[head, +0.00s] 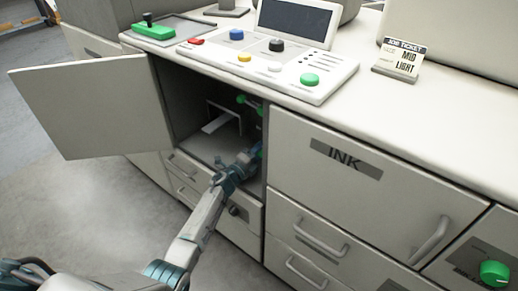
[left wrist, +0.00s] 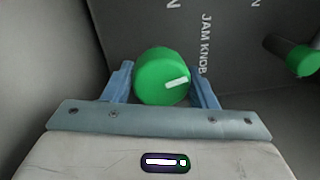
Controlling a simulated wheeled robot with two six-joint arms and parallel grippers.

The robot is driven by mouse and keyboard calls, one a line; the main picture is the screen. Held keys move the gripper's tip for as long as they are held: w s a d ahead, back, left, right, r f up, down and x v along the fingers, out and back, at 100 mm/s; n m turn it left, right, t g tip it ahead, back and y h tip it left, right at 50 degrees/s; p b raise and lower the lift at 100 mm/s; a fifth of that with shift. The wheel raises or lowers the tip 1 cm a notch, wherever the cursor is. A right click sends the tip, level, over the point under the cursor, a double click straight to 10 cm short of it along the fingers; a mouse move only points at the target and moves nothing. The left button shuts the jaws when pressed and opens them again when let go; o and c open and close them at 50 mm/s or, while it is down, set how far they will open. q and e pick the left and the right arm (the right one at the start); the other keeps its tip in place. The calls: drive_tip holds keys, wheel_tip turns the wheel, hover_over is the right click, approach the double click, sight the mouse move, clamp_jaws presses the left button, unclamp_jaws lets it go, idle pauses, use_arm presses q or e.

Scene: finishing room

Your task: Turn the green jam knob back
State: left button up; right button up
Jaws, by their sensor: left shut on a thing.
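The green jam knob (left wrist: 160,72) is round, with a white pointer mark tilted a little up to the right. It sits on a grey panel beside the printed words JAM KNOB (left wrist: 206,44). My left gripper (left wrist: 163,82) has its two blue fingers on either side of the knob and is shut on it. In the head view my left gripper (head: 248,159) reaches into the open cabinet, and the arm hides most of the knob there. My right gripper is not in view.
The cabinet door (head: 85,105) stands open to the left. Another green handle (left wrist: 303,60) sticks out right of the knob. Inside the cabinet is a pale bracket (head: 216,124). The INK door (head: 375,190) on the right is shut. The control panel (head: 285,78) is above.

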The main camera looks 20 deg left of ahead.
use_arm(q)
drive_tip(key=n+y+p, duration=0.1)
drive_tip(key=n+p, duration=0.2)
drive_tip(key=n, duration=0.5)
drive_tip(key=shift+p, duration=0.35)
drive_tip(key=shift+n+p, duration=0.35)
drive_tip(key=shift+n, duration=0.45)
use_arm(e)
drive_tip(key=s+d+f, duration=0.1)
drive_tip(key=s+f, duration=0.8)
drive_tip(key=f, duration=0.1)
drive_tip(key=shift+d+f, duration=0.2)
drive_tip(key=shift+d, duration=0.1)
use_arm(q)
drive_tip(key=o, duration=1)
drive_tip(key=shift+c, duration=0.2)
drive_tip(key=shift+s, duration=0.1)
